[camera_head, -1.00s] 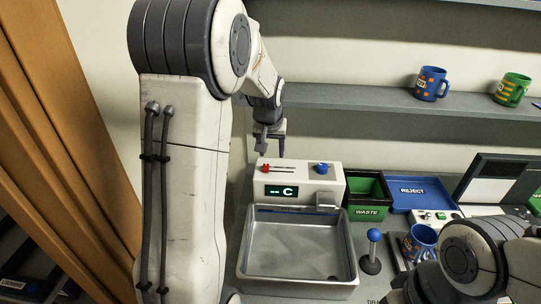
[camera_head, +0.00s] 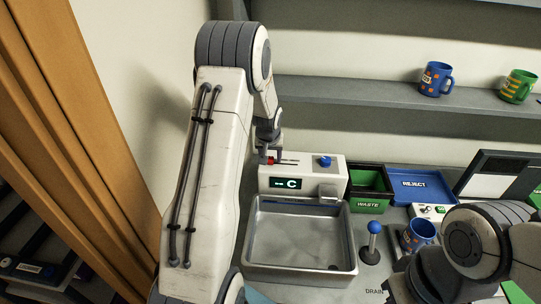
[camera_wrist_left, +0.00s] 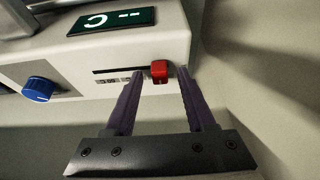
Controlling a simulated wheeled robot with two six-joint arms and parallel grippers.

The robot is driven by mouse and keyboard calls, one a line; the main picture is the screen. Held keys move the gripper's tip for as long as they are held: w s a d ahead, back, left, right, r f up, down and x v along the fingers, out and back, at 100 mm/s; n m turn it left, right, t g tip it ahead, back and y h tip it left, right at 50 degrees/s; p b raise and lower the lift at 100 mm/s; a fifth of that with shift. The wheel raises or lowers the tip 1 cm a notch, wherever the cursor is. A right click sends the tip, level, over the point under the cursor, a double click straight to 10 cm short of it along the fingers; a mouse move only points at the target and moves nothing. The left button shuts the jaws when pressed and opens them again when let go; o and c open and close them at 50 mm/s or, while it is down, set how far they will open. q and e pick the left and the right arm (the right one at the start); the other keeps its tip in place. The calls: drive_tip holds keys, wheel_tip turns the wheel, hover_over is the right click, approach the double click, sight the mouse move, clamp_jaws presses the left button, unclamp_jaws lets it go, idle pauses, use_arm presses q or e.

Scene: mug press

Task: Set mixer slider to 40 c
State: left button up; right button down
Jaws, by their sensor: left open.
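The white mixer unit (camera_head: 325,176) stands behind the metal sink, and its display (camera_head: 286,184) reads "-- C". The display shows upside down in the left wrist view (camera_wrist_left: 112,21). The red slider knob (camera_wrist_left: 159,71) sits at one end of its dark slot (camera_wrist_left: 122,69), the left end in the head view. My left gripper (camera_wrist_left: 160,80) is open, with one finger on each side of the red knob; I cannot tell whether either touches it. In the head view my left gripper (camera_head: 267,157) is at the mixer's left end and partly hides the knob.
A blue knob (camera_head: 325,161) is on the mixer's right. The sink (camera_head: 246,240) is in front. A green waste bin (camera_head: 369,207), blue reject tray (camera_head: 421,199), blue-topped lever (camera_head: 374,228) and blue mug (camera_head: 419,234) stand right. My right arm is at lower right.

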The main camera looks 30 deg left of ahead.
use_arm(q)
clamp_jaws()
idle(1.4)
